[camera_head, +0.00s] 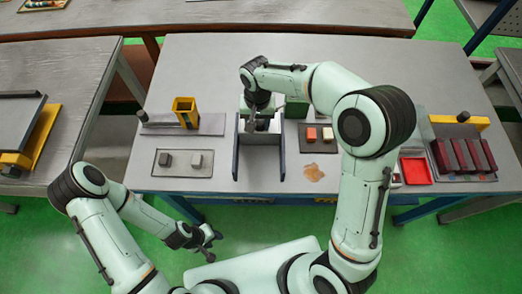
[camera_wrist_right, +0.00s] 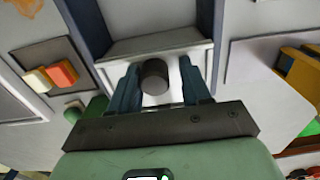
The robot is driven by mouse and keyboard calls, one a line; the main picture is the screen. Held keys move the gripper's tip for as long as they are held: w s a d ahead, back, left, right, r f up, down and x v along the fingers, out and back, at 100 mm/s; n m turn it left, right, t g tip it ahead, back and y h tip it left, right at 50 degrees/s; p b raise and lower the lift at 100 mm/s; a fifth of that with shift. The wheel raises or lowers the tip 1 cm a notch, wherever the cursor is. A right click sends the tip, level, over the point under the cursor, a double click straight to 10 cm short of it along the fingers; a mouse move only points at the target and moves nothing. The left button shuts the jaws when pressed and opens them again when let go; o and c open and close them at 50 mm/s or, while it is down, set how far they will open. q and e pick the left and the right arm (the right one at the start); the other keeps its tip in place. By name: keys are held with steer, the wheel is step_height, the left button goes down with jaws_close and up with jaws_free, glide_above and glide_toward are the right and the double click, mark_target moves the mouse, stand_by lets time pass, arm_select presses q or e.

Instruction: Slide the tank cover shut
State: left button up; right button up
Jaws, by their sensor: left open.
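The tank (camera_head: 236,160) stands at the middle of the table between two dark upright side rails. In the right wrist view, a pale cover (camera_wrist_right: 203,52) lies between the rails (camera_wrist_right: 85,25) and carries a dark round knob (camera_wrist_right: 154,77). My right gripper (camera_head: 258,112) is over the far part of the tank. In the wrist view its fingers (camera_wrist_right: 160,72) stand on both sides of the knob, with a visible gap on the right, so it looks open around it. My left gripper (camera_head: 208,240) is open and empty, low in front of the table. The arm partly hides the tank in the head view.
Left of the tank are a yellow holder (camera_head: 185,112) and a grey tray (camera_head: 182,163) with two small blocks. Right of it are small orange and pale blocks (camera_head: 327,134), a red tray (camera_head: 416,171) and a rack of dark red bars (camera_head: 464,156).

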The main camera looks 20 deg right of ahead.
mark_target(260, 122)
arm_select(q)
steer(key=shift+s, duration=0.15)
arm_select(e)
steer(key=shift+s+d+f, duration=0.25)
steer(key=shift+d+f, duration=0.15)
steer(key=shift+w+d+r+p, duration=0.15)
steer(key=shift+r+p, duration=0.35)
steer(key=shift+r, duration=0.75)
steer(key=shift+w+a+r+p, duration=0.1)
steer(key=shift+a+r+p, duration=0.1)
steer(key=shift+r, duration=0.35)
steer(key=shift+a+r+p, duration=0.1)
steer(key=shift+r+p, duration=0.1)
steer(key=shift+r, duration=1.2)
arm_select(q)
steer(key=w+r, duration=0.2)
steer(key=w, duration=0.1)
steer(key=shift+r, duration=0.15)
arm_select(e)
steer(key=shift+r, duration=0.1)
arm_select(q)
steer(key=shift+s, duration=0.1)
